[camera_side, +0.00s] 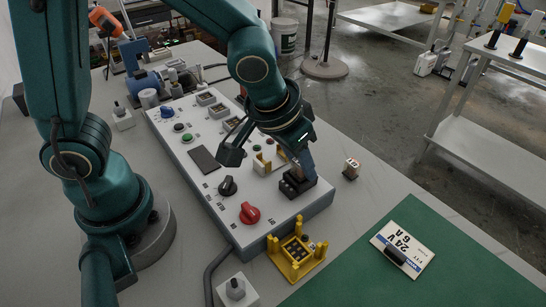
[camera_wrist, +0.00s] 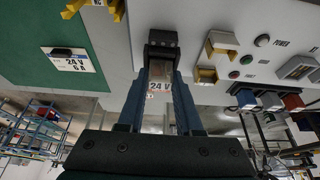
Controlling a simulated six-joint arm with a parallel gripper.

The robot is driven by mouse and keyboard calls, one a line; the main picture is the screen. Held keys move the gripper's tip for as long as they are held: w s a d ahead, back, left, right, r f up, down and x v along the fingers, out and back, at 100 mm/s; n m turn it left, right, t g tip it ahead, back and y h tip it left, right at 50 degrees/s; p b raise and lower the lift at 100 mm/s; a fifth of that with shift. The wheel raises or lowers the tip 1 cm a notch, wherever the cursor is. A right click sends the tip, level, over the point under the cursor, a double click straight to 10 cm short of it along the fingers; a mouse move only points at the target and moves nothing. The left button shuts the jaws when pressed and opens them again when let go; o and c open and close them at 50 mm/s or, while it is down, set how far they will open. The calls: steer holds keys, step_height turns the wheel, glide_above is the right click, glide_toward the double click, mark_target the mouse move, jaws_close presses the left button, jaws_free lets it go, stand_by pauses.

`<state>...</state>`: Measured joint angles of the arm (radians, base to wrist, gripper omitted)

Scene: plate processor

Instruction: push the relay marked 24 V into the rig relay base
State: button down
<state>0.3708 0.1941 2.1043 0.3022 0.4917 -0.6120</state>
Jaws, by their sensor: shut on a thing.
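My gripper (camera_side: 304,168) is over the near right part of the grey control panel. In the wrist view its two blue fingers (camera_wrist: 161,84) are shut on a clear-cased relay with a white 24 V label (camera_wrist: 159,87). A black relay base (camera_side: 297,188) stands on the panel right below the fingertips; it also shows in the wrist view (camera_wrist: 162,38), just beyond the held relay. The fingers hide the relay in the side view. I cannot tell whether its pins touch or enter the base.
A yellow fixture (camera_side: 297,262) stands near the panel's front end. Another small relay (camera_side: 351,168) stands on the table to the right. A 24 V 6 A card (camera_side: 410,243) lies on the green mat (camera_side: 365,275). Red (camera_side: 250,213) and black (camera_side: 228,186) knobs rise from the panel.

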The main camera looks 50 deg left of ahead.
steer(key=c, duration=0.5)
jaws_free()
steer(key=shift+v, duration=2.35)
steer(key=s+a+r+t, duration=0.1)
steer(key=s+a+r, duration=0.2)
steer(key=s+a, duration=0.4)
steer(key=s, duration=0.2)
steer(key=shift+s+a+r, duration=0.2)
steer(key=shift+s+r, duration=0.15)
steer(key=shift+r, duration=0.05)
